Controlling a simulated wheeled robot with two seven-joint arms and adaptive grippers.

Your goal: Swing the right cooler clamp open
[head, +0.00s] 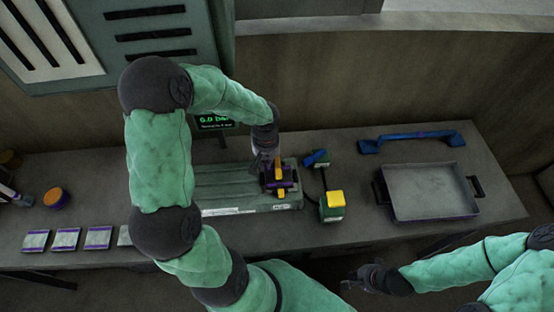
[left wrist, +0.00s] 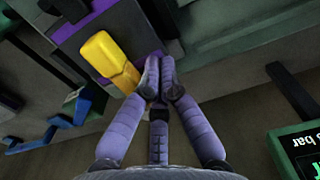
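The cooler (head: 230,180) is a long grey-green ribbed block on the bench, partly hidden by my left arm. At its right end sits the right clamp, with a purple body and a yellow lever (head: 281,189); the lever also shows in the left wrist view (left wrist: 106,58). My left gripper (head: 262,160) is right at this clamp. In the left wrist view its fingertips (left wrist: 159,72) are together with nothing seen between them, close beside the yellow lever. Whether they touch it I cannot tell. My right gripper (head: 350,281) is apart from the bench at its front, fingers spread and empty.
A green box with a yellow top (head: 333,205) and a small blue part (head: 316,158) stand right of the cooler. A grey tray (head: 430,192) and a blue bar (head: 412,140) lie further right. A lit display (head: 214,121) stands behind the cooler.

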